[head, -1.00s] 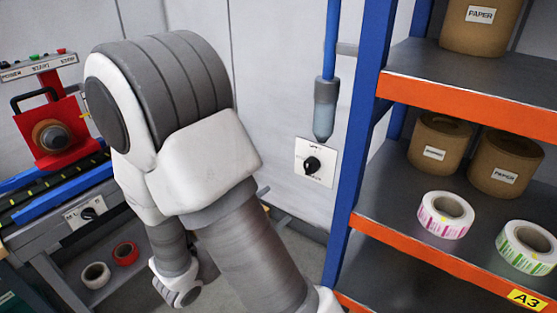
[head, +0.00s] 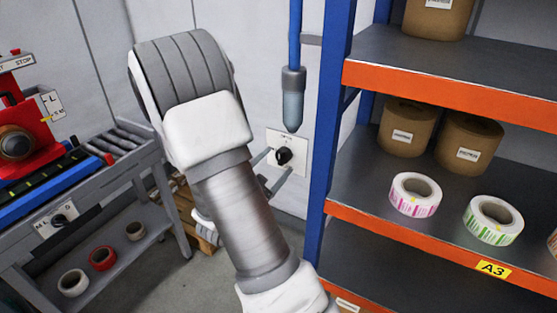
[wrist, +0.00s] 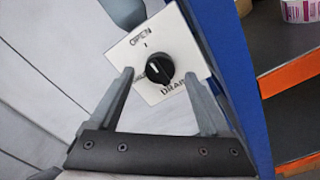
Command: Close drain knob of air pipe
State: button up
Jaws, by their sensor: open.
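The drain knob (head: 284,156) is a round black knob on a white plate (head: 273,140) on the wall, below the blue air pipe (head: 295,40) and its grey filter bowl (head: 293,105). The wrist view shows the knob (wrist: 159,66) close up, with a small white mark. Its plate reads OPEN at the top and DRAIN at lower right; a label at left is mostly hidden by a finger. My gripper (wrist: 159,74) is open and empty, one finger on each side of the knob. I cannot tell whether either finger touches it. The gripper (head: 273,167) also shows in the head view.
A blue post (head: 331,110) of the shelf rack stands just right of the plate. The orange-edged shelves (head: 440,88) hold paper rolls and label rolls. The rewinder bench (head: 95,185) is at left, with tape rolls below. A wooden pallet (head: 190,215) lies behind my arm.

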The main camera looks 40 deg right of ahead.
aim_at(283, 157)
jog(key=shift+x, duration=1.1)
grip_shut()
